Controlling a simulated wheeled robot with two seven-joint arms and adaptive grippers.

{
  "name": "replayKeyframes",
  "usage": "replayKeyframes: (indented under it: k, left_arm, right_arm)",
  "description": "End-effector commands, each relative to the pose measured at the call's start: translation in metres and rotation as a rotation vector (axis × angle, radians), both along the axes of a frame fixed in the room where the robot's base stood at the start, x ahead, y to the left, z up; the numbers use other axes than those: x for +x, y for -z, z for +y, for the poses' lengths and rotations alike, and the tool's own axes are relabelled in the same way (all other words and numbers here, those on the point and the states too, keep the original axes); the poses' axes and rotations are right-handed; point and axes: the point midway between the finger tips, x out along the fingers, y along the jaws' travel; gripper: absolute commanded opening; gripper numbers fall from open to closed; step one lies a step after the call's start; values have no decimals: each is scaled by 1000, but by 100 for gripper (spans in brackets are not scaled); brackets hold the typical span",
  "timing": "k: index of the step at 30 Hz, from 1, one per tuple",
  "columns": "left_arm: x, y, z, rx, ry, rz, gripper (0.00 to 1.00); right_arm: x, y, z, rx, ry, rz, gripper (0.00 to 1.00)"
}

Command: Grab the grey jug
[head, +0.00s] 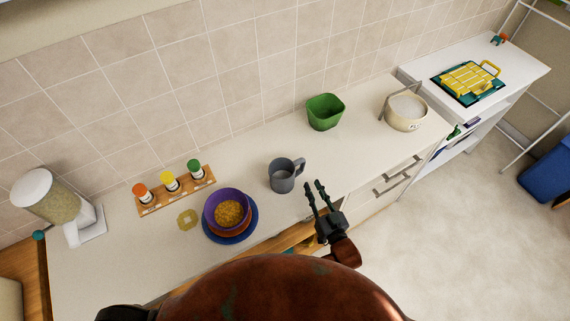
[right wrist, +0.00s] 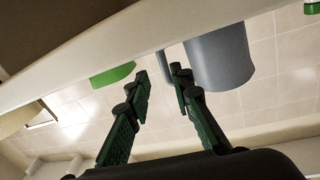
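The grey jug (head: 282,176) stands upright on the white counter (head: 245,160), its handle on the right side. My right gripper (head: 314,186) is open and empty, just right of the jug by the counter's front edge. In the right wrist view the jug (right wrist: 222,58) is at the upper right, past the fingertips of my right gripper (right wrist: 159,76). Its handle shows on its left side, near the finger gap. The fingers are apart with nothing held between them. My left gripper cannot be made out.
Blue and purple bowls (head: 229,214) with orange-brown contents stand left of the jug. A spice rack (head: 178,193) stands behind them. A green container (head: 325,112) and a cream pot (head: 406,113) stand further right. The counter around the jug is clear.

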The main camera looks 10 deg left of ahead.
Motion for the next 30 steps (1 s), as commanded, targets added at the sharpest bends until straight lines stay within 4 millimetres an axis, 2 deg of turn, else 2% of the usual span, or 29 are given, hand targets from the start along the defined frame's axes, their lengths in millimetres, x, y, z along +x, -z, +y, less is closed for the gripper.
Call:
replayKeyframes:
  k: [4,10,13,19,25,27,30]
  left_arm:
    - [-9,1,1,0,-2,12,40]
    - [-42,1,2,3,-11,51,40]
    - [-49,1,2,4,-12,60,40]
    - [-37,1,2,3,-10,46,40]
    - [-14,-1,1,1,-4,16,40]
    - [-12,-1,1,0,-3,13,40]
    - [-15,-1,1,1,-4,17,40]
  right_arm:
    - [13,-1,9,2,-6,-1,21]
    - [32,-1,24,1,-14,-2,21]
    - [45,-2,32,1,-15,-2,21]
    - [66,-1,42,0,-13,0,21]
    - [68,0,42,-1,-11,1,21]
    - [68,0,42,-1,-11,1,21]
    - [68,0,41,-1,-11,1,15]
